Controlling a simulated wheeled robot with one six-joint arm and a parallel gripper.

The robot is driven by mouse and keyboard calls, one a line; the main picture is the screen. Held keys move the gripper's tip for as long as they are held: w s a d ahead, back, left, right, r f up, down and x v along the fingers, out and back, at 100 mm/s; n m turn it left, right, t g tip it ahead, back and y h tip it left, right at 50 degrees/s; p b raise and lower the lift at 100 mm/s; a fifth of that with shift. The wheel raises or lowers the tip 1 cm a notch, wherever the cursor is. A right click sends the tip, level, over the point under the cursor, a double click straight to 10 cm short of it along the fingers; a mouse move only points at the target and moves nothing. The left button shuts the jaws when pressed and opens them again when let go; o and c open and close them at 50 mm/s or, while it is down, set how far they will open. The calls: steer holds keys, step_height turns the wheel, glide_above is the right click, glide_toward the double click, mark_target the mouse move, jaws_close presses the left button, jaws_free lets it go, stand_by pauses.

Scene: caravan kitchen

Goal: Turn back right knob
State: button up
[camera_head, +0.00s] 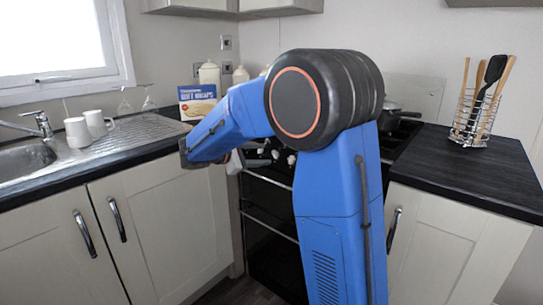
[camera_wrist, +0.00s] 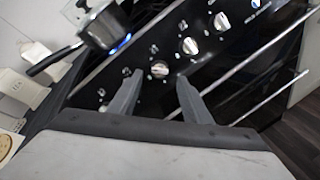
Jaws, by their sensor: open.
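The stove's control panel shows in the wrist view as a black slanted strip with several white knobs. One white knob (camera_wrist: 160,69) lies just beyond and between the tips of my gripper (camera_wrist: 157,79). A second knob (camera_wrist: 190,46) and a third knob (camera_wrist: 221,21) sit further up and to the right along the panel. My gripper is open, with nothing between its fingers, and I cannot tell that it touches any knob. I cannot tell which knob is the back right one. In the head view my gripper (camera_head: 240,160) is at the stove front, and my arm hides much of the stove.
A metal pot (camera_wrist: 101,29) with a black handle stands on the hob, with a blue glow beside it. Metal oven rails (camera_wrist: 270,45) cross the stove front. A utensil rack (camera_head: 474,118) stands on the right counter (camera_head: 470,170). Two white mugs (camera_head: 77,132) stand by the sink.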

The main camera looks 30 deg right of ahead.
mark_target(274, 155)
steer(key=shift+x, duration=2.9)
steer(key=c, duration=1)
